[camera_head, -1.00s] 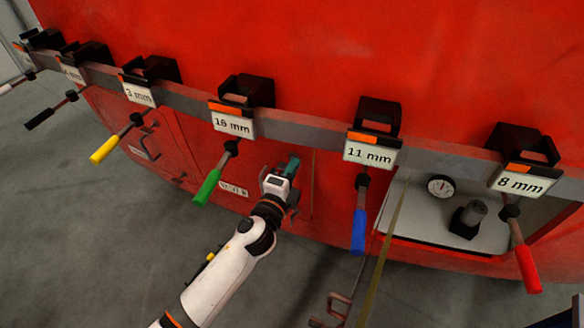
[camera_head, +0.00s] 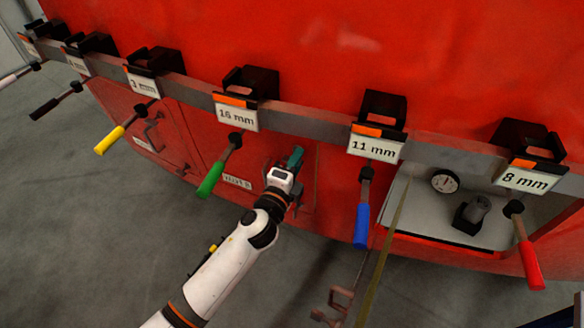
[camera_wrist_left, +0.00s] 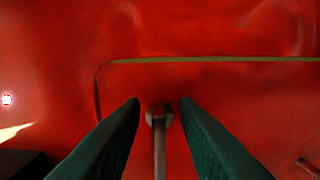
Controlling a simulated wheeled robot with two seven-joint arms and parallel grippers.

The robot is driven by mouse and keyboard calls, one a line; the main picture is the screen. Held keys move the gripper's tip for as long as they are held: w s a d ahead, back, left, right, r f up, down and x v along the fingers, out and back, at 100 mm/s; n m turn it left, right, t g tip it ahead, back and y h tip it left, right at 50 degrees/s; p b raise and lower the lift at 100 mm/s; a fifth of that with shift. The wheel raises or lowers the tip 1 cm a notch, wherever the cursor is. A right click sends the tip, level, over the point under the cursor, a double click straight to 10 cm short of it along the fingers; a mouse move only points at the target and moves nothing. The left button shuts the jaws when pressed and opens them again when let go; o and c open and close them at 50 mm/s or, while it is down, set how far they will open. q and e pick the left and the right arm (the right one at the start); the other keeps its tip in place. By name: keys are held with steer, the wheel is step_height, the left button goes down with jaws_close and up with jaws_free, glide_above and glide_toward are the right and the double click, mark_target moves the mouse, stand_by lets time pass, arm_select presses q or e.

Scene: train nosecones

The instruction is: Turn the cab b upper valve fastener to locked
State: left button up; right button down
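My left gripper (camera_head: 292,165) is at the red panel, right of a white label (camera_head: 236,182) that seems to end in "B". In the left wrist view its two dark fingers (camera_wrist_left: 159,112) are apart. A grey rod with a rounded head (camera_wrist_left: 159,116), apparently the fastener, lies between them against the red panel, with a gap showing on each side near the tips. A thin seam in the panel runs above it. In the head view the gripper hides the fastener, so its turn position is not clear there. My right gripper is not in view.
A grey rail (camera_head: 310,124) crosses above, holding several tools with coloured handles, among them green (camera_head: 210,181) beside my gripper and blue (camera_head: 361,226) to its right. An open bay with a gauge (camera_head: 445,181) is at the right. The floor at the lower left is clear.

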arm_select(q)
steer(key=b+v, duration=0.1)
steer(key=v, duration=1.1)
steer(key=shift+b, duration=0.3)
steer(key=shift+w+f, duration=0.1)
steer(key=shift+f, duration=0.05)
steer(key=s+a+f+n+g+y, duration=0.2)
steer(key=a+f+n, duration=0.15)
steer(key=f, duration=0.75)
steer(key=s+a+f+n+g+y, duration=0.1)
steer(key=s+a+f+n+g, duration=0.2)
steer(key=f, duration=0.8)
steer(key=s+a+f+n+g+y, duration=0.1)
steer(key=a+f+n+g+y, duration=0.2)
steer(key=f, duration=0.7)
steer(key=s+a+f+n+g, duration=0.3)
steer(key=s+a+f+n, duration=0.3)
steer(key=s+f, duration=0.7)
steer(key=s+a+f+n+g, duration=0.1)
steer(key=s+f, duration=0.1)
steer(key=s, duration=0.4)
steer(key=s+a+f+n+g, duration=0.1)
steer(key=s+f+n+g, duration=0.1)
steer(key=s, duration=0.5)
steer(key=s+a+f+n+g+y, duration=0.1)
steer(key=s+a+f+n, duration=0.1)
steer(key=s, duration=0.4)
steer(key=shift+s+f+g, duration=0.15)
steer(key=shift+f+g, duration=0.15)
steer(key=shift+f, duration=0.55)
